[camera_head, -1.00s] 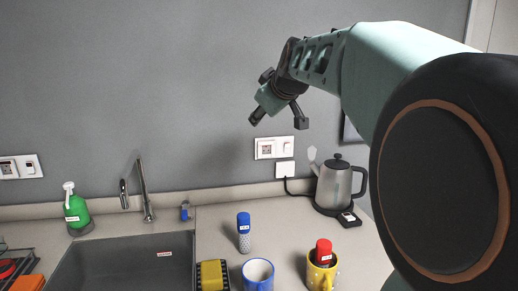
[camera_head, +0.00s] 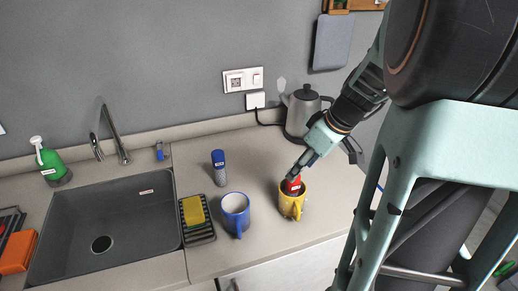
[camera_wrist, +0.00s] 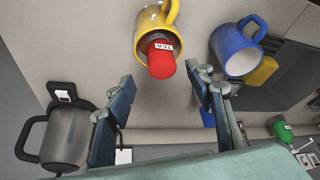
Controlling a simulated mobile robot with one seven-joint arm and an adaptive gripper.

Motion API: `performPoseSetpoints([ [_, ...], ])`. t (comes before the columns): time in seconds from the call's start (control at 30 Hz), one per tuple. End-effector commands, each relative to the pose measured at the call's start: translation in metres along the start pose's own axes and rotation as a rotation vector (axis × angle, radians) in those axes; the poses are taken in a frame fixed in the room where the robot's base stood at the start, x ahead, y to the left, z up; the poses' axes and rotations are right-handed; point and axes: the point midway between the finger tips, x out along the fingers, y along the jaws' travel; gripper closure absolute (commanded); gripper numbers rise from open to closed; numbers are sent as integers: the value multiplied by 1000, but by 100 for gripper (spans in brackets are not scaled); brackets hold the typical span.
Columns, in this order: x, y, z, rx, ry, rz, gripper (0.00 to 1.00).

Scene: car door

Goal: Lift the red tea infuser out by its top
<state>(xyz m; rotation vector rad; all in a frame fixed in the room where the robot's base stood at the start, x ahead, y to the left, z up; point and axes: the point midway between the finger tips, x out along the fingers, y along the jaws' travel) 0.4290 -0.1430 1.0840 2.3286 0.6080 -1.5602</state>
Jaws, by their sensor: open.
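The red tea infuser (camera_head: 293,185) stands in the yellow mug (camera_head: 291,205) on the counter, with its red top above the rim. In the wrist view its red top (camera_wrist: 161,60) with a white label points toward my gripper, and the yellow mug (camera_wrist: 150,22) is behind it. My gripper (camera_head: 300,172) is close to the red top in the head view and partly covers it. In the wrist view my gripper's fingers (camera_wrist: 162,88) are spread apart, with the red top just beyond the gap between the tips. The infuser's lower part is hidden inside the mug.
A blue mug (camera_head: 236,212) and a blue-topped infuser (camera_head: 219,167) stand to the left. The kettle (camera_head: 303,112) is behind, near the wall. A yellow sponge (camera_head: 193,210) lies on a rack beside the sink (camera_head: 105,225). Counter around the yellow mug is clear.

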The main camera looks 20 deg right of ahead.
Motion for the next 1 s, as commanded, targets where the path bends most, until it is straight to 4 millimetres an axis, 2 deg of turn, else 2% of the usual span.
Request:
performPoseSetpoints([
  [0.27,24,-2,0,0,-2,-2,51],
  [0.5,58,-4,0,0,-1,-1,51],
  [0.83,66,-3,0,0,1,3,51],
  [0.87,65,-3,0,0,1,3,52],
  [1.0,65,-3,0,0,0,3,68],
])
